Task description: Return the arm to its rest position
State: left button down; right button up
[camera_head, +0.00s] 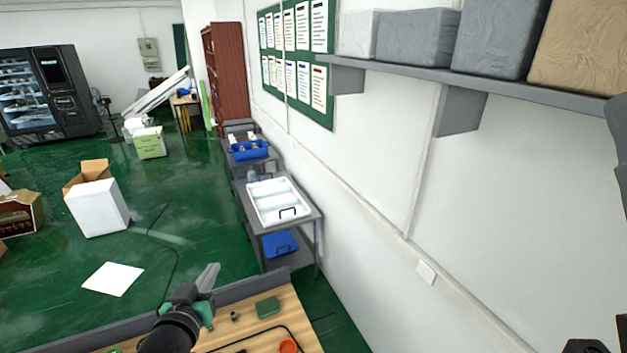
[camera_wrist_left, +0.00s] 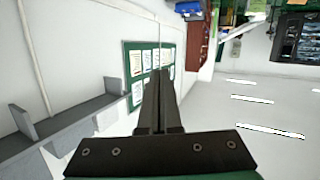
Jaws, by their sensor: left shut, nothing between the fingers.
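My left gripper (camera_head: 208,277) is above the far edge of the wooden table in the head view, its fingers pointing up and away. It is shut with nothing in it. In the left wrist view its fingers (camera_wrist_left: 160,80) are together, and that picture is upside down, with the ceiling at the bottom. At the right edge of the head view are dark parts of what look like my right arm; no right gripper fingers can be made out.
The wooden table (camera_head: 290,303) holds a green item (camera_head: 267,307) and an orange round item (camera_head: 288,346). Beyond it stands a grey cart with a white tray (camera_head: 278,202). A wall shelf (camera_head: 480,82) with boxes runs along the right. Green floor lies left.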

pick_arm(q)
jog(key=s+d+r+t+h, duration=0.1)
jog(key=d+r+t, duration=0.1)
jog(key=r, duration=0.6)
jog(key=s+d+r+t, duration=0.1)
jog(key=r+t, duration=0.1)
jog(key=r, duration=0.6)
jog(key=s+d+r+m+t+h, duration=0.2)
jog(key=s+r+t, duration=0.6)
jog(key=s+r, duration=1.2)
notch_tip(320, 180, up, 3)
jog(key=shift+d+f+m, duration=0.2)
jog(key=shift+d+m, duration=0.1)
jog(key=shift+d, duration=0.1)
